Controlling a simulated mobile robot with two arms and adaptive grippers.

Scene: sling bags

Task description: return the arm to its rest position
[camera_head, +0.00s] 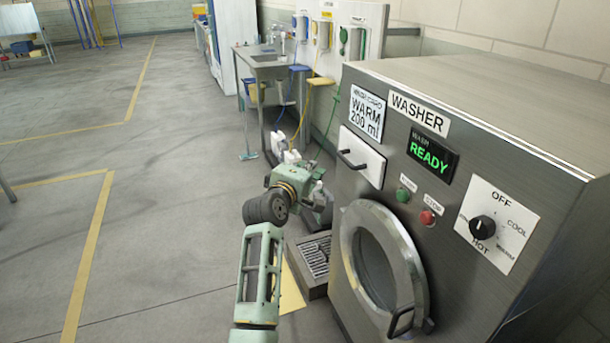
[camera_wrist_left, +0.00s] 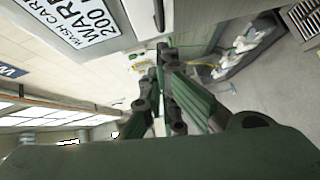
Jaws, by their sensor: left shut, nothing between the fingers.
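My left arm comes up from the bottom of the head view, and my left gripper (camera_head: 318,196) is at its end, in front of the washer's left side. In the left wrist view the left gripper (camera_wrist_left: 158,75) has its fingers together with nothing between them. The washer (camera_head: 480,110) is a grey metal machine with its round door closed. My right gripper does not show.
A white drawer front with a black handle (camera_head: 354,160) is on the washer, near the gripper. A floor grate (camera_head: 316,258) lies below the gripper. A sink table (camera_head: 268,66) stands behind. The floor at the left is open, with yellow lines.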

